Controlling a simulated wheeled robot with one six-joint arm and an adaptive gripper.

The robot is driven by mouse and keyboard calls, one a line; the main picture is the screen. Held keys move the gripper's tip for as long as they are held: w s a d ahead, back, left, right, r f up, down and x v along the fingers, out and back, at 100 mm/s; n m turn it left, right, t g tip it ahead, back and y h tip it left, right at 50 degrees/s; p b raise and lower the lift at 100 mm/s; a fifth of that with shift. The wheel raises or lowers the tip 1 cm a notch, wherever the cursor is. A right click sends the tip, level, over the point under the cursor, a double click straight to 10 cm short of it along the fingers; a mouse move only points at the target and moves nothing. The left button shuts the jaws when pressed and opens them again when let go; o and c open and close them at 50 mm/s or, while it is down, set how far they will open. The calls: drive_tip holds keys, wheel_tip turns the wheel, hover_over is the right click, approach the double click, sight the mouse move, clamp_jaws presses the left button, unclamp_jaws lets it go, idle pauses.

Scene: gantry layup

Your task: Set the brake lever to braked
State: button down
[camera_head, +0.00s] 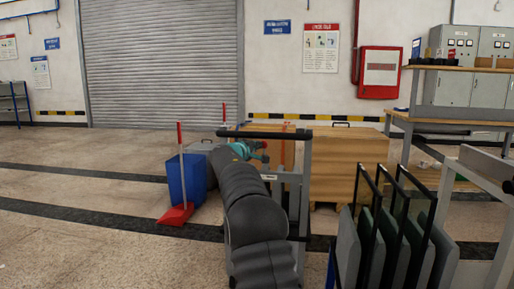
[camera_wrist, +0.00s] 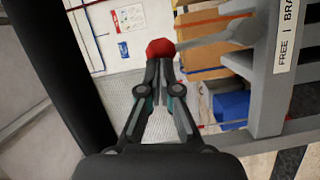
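The brake lever is a grey bar (camera_wrist: 215,40) with a red knob (camera_wrist: 160,47) at its left end in the wrist view. Its pivot end is at the right, on a grey frame post (camera_wrist: 265,95). A white label (camera_wrist: 287,35) on the post reads "FREE" and a cut-off "BRA". My gripper (camera_wrist: 160,66) has its fingertips close together, right at the knob's lower edge. It looks shut, with the knob beyond the tips rather than between them; contact is unclear. In the head view my gripper (camera_head: 254,149) is beside the post, with red (camera_head: 264,145) at its tip.
The grey frame has a dark top bar (camera_head: 265,132). A rack of dark panels (camera_head: 375,245) stands close at the right. A blue bin (camera_head: 187,179) and red dustpan (camera_head: 176,214) stand left of my arm. Wooden boxes (camera_head: 345,168) are behind. Floor at left is clear.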

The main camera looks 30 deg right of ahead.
drive_tip(key=w+a+b+v, duration=0.1)
drive_tip(key=w+b+v, duration=0.1)
drive_tip(key=v, duration=1)
drive_tip(key=shift+a, duration=0.6)
drive_tip(key=shift+f, duration=0.1)
drive_tip(key=s+a+f+m+g+y, duration=0.1)
drive_tip(key=s+a+f+y, duration=0.4)
drive_tip(key=s, duration=1.1)
drive_tip(key=s+a+f+m+g+y, duration=0.1)
drive_tip(key=s+a+f+m+y, duration=0.1)
drive_tip(key=s+a+f+y, duration=0.3)
drive_tip(key=s+a+f+m+g+y, duration=0.1)
drive_tip(key=s+a+f+y, duration=0.3)
drive_tip(key=s+a+f, duration=0.7)
drive_tip(key=s+a, duration=0.3)
drive_tip(key=s, duration=1.3)
drive_tip(key=shift+s+f+m+g+y, duration=0.3)
drive_tip(key=shift+s+f+y, duration=0.05)
drive_tip(key=shift+y, duration=0.05)
